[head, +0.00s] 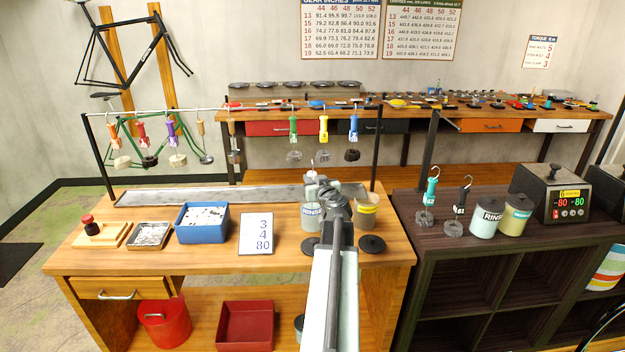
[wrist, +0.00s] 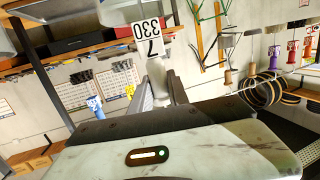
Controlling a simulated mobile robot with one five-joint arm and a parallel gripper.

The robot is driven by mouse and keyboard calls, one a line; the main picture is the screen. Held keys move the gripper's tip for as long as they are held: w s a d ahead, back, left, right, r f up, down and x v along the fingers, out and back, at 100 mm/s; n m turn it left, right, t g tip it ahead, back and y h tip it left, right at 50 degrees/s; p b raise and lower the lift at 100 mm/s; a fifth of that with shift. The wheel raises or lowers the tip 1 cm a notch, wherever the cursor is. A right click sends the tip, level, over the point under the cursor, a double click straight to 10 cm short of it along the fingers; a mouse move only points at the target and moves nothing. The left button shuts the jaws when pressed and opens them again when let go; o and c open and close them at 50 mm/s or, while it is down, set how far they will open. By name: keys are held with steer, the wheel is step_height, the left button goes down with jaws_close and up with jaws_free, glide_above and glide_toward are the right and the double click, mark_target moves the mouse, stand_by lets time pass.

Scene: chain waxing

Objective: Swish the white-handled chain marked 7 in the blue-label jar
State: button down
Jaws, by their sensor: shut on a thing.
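My gripper (head: 322,188) is shut on a white handle (wrist: 155,62), whose tag reads 7 and 330 in the wrist view. In the head view the gripper is above the front bench, over or just behind a jar labelled RINSE (head: 310,217). My arm covers part of that jar. The chain below the handle is hidden, so I cannot tell whether it is inside the jar. The RINSE label looks bluish. A jar with a yellow label (head: 367,208) stands just to the right.
Two black lids (head: 372,244) lie in front of the jars. Green, yellow and blue handles hang from a rail (head: 215,108) behind. A blue tray (head: 202,235) and a number card (head: 257,233) are at left. More jars (head: 486,220) stand on the dark shelf at right.

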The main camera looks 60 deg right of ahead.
step_height(320, 180, down, 4)
steer(key=b, duration=0.3)
step_height(320, 180, up, 4)
steer(key=p, duration=0.4)
steer(key=shift+r, duration=0.25)
step_height(320, 180, down, 5)
steer(key=b, duration=0.4)
steer(key=shift+r, duration=0.15)
step_height(320, 180, up, 16)
steer(key=p, duration=1.5)
steer(key=shift+f, duration=0.4)
